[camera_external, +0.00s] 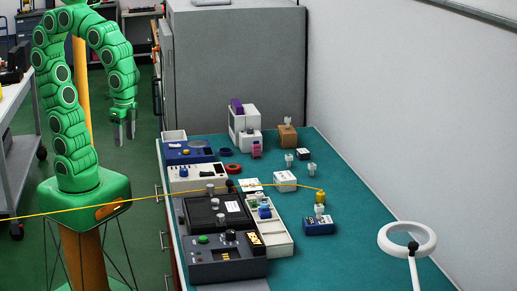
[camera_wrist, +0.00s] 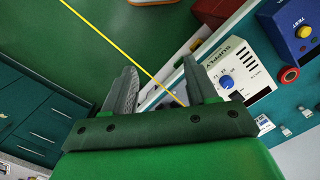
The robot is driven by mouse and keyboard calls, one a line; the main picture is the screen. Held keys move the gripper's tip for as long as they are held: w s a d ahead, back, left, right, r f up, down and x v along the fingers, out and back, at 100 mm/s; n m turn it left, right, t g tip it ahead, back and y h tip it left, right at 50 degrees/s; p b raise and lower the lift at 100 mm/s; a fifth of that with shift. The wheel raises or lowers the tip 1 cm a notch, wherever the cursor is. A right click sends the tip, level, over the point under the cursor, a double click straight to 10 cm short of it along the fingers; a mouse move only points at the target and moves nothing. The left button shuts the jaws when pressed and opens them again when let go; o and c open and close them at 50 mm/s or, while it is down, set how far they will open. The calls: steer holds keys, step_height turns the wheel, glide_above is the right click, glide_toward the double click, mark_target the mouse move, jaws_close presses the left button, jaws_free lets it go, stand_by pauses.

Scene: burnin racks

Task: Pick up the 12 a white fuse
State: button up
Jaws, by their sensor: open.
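My gripper (camera_external: 124,130) hangs at the end of the green arm, left of the bench and pointing down. In the wrist view its two grey fingers (camera_wrist: 160,75) are apart with nothing between them. Small pale fuse-like pieces stand on the teal bench: one clear-white piece (camera_external: 289,158) and another (camera_external: 311,169) right of it. Others sit on a brown block (camera_external: 288,121) and a blue block (camera_external: 319,210). Their ratings are too small to read, so I cannot tell which is the 12 A white fuse. My gripper is well away from all of them.
The teal bench (camera_external: 345,240) carries a dark test unit (camera_external: 225,262), a white supply (camera_external: 197,178) and a blue tester (camera_external: 188,152). A yellow cable (camera_external: 150,199) crosses in front. A ring lamp (camera_external: 407,239) stands front right. A grey cabinet (camera_external: 236,70) is behind.

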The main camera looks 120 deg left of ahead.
steer(key=w+a+n+t, duration=0.1)
steer(key=w+a, duration=0.3)
steer(key=w, duration=0.4)
steer(key=w+a+n, duration=0.1)
steer(key=w+a, duration=0.3)
steer(key=w, duration=0.4)
steer(key=n+t+y, duration=0.3)
steer(key=n+y, duration=0.1)
steer(key=n, duration=0.3)
glide_above(310, 164)
steer(key=d, duration=0.2)
step_height(310, 164, down, 14)
steer(key=shift+h, duration=0.3)
steer(key=shift+a+f, duration=0.35)
steer(key=shift+f, duration=0.65)
steer(key=shift+a+f, duration=0.4)
steer(key=shift+f, duration=0.6)
steer(key=shift+a+f, duration=0.35)
steer(key=shift+f, duration=0.65)
steer(key=shift+w+a+f, duration=0.25)
steer(key=shift+w+f, duration=0.05)
steer(key=shift+f, duration=0.3)
